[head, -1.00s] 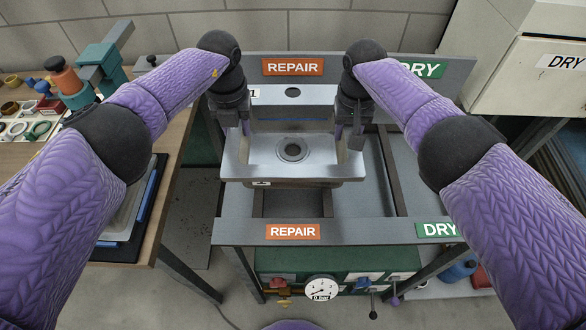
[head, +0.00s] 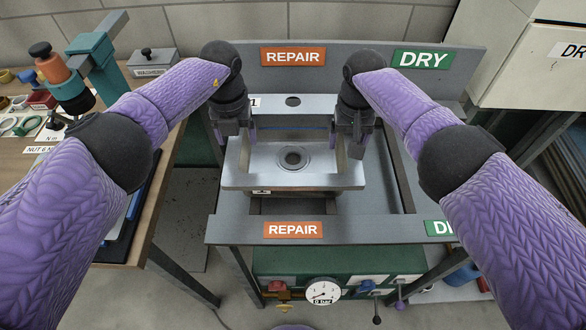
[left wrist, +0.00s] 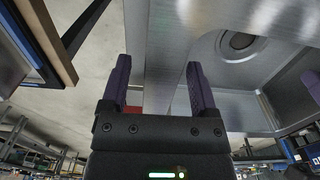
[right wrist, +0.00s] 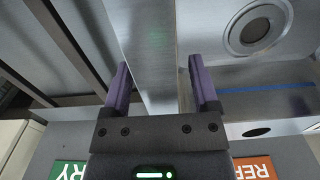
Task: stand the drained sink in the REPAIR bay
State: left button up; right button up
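The grey metal sink (head: 293,183) is upright between the two REPAIR signs, the back one (head: 293,57) and the front one (head: 293,230). Its basin looks empty, with a round drain in the floor. It looks low in the bay; its underside contact is hidden. My left gripper (head: 240,137) is at its left wall, my right gripper (head: 350,137) at its right wall. In the left wrist view, the fingers (left wrist: 160,85) stand apart around the wall with a gap showing. In the right wrist view, the fingers (right wrist: 160,85) are likewise spread around the wall.
The DRY bay, with its back sign (head: 423,58), lies to the right and its visible part is empty. A wooden bench (head: 165,150) with tools stands at the left. Below the rack is a green unit with a gauge (head: 322,292) reading 0 bar. A pale cabinet (head: 530,60) is at the right.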

jog(key=shift+r, duration=0.25)
notch_tip(320, 180, up, 12)
jog(key=shift+f, duration=0.25)
pick_arm(q)
notch_tip(320, 180, up, 12)
jog(key=shift+f, duration=0.1)
pick_arm(e)
jog(key=shift+f, duration=0.1)
